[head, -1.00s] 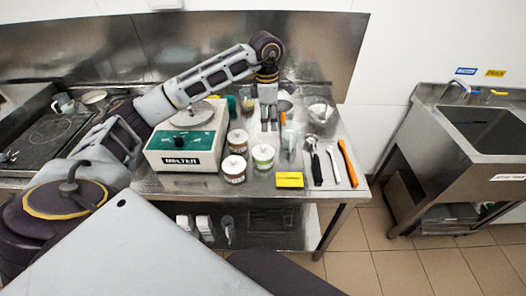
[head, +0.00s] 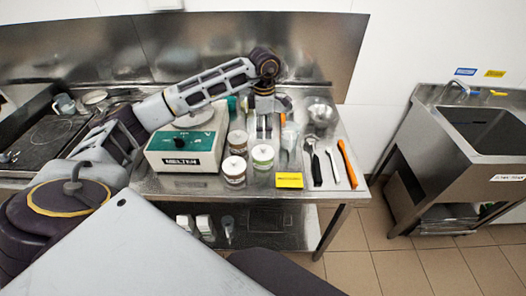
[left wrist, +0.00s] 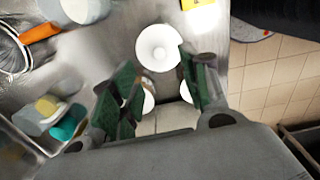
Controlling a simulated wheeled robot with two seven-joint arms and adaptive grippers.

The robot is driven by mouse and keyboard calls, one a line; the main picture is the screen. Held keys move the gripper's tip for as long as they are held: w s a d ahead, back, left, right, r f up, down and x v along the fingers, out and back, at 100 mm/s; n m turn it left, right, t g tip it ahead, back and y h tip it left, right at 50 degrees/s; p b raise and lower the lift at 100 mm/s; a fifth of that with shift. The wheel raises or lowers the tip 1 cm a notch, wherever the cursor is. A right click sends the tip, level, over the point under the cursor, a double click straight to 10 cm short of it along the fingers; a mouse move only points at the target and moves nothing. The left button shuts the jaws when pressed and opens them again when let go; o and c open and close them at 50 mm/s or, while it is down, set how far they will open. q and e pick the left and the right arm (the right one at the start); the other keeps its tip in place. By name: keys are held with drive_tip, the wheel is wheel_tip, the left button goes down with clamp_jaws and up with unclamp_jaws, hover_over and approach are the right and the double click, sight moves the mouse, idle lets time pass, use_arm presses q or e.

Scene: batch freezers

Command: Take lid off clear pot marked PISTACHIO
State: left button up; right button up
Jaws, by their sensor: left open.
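Three small pots with white knobbed lids stand close together on the steel table. The pot with a green band (head: 263,160) is at the right; two with brown labels, a front pot (head: 234,177) and a rear pot (head: 238,146), are at the left. The lettering is too small to read, so I cannot tell which is PISTACHIO. My left gripper (head: 264,134) is open, pointing down, just behind the green-banded pot. My right gripper is out of view.
A yellow block (head: 289,180) lies in front right. A clear cup (head: 289,140), a steel bowl (head: 321,114) and several long tools (head: 332,166) crowd the right. A sink (head: 485,130) is farther right.

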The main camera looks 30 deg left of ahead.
use_arm(q)
hover_over(263, 147)
drive_tip(key=shift+d+f, duration=0.15)
drive_tip(key=shift+f, duration=2)
drive_tip(key=shift+p, duration=0.3)
drive_tip(key=shift+f+p, duration=0.4)
drive_tip(key=shift+f, duration=0.45)
drive_tip(key=shift+f+p, duration=0.4)
drive_tip(key=shift+f, duration=1.35)
drive_tip(key=c, duration=0.8)
